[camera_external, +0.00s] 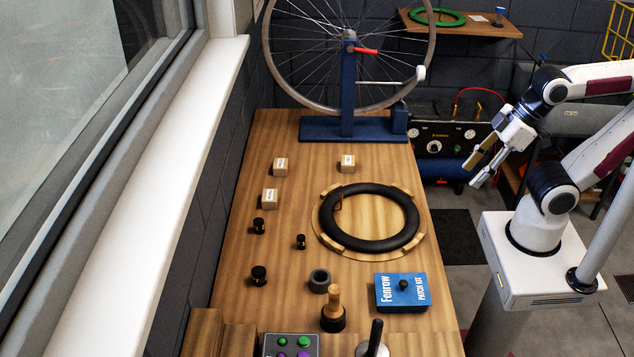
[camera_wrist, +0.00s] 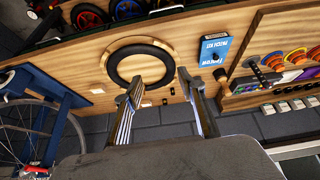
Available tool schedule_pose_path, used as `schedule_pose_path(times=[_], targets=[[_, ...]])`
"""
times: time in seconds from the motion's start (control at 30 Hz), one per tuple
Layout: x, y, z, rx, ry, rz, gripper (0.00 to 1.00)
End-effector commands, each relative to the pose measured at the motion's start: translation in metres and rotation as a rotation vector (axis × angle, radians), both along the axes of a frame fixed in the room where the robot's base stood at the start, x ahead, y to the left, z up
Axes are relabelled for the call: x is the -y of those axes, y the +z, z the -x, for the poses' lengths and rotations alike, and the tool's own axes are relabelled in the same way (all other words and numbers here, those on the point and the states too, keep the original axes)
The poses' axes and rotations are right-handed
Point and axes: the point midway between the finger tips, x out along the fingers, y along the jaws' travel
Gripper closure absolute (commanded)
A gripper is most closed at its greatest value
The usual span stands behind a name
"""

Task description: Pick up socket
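Several small dark cylindrical pieces stand on the wooden bench (camera_external: 372,174) in the external view: a black one (camera_external: 259,226), a smaller black one (camera_external: 301,241), a larger black one (camera_external: 259,275), and a thick grey ring-shaped piece (camera_external: 319,281). I cannot tell for sure which is the socket. My gripper (camera_external: 476,172) is open and empty, off the bench's right side, well away from these pieces. Its two fingers also show spread apart in the wrist view (camera_wrist: 159,77).
A black tyre ring (camera_external: 413,222) lies on a round wooden board. A blue patch kit (camera_external: 400,293), a wooden-handled tool (camera_external: 333,311) and three pale blocks, one at the back right (camera_external: 348,163), are on the bench. A wheel stand (camera_external: 348,125) stands at the back.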

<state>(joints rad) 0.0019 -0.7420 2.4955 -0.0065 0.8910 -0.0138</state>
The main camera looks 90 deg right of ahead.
Motion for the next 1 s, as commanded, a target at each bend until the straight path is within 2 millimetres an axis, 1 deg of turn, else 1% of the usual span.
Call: schedule_pose_path(times=[0.17, 0.27, 0.7, 1.0], targets=[[0.009, 0.006, -0.02, 0.022, 0.052, 0.064, 0.6], [0.018, 0.012, -0.039, 0.044, 0.106, 0.128, 0.6], [0.065, 0.04, -0.149, 0.133, 0.444, 0.514, 0.6], [0.089, 0.05, -0.223, 0.165, 0.7, 0.783, 0.6]])
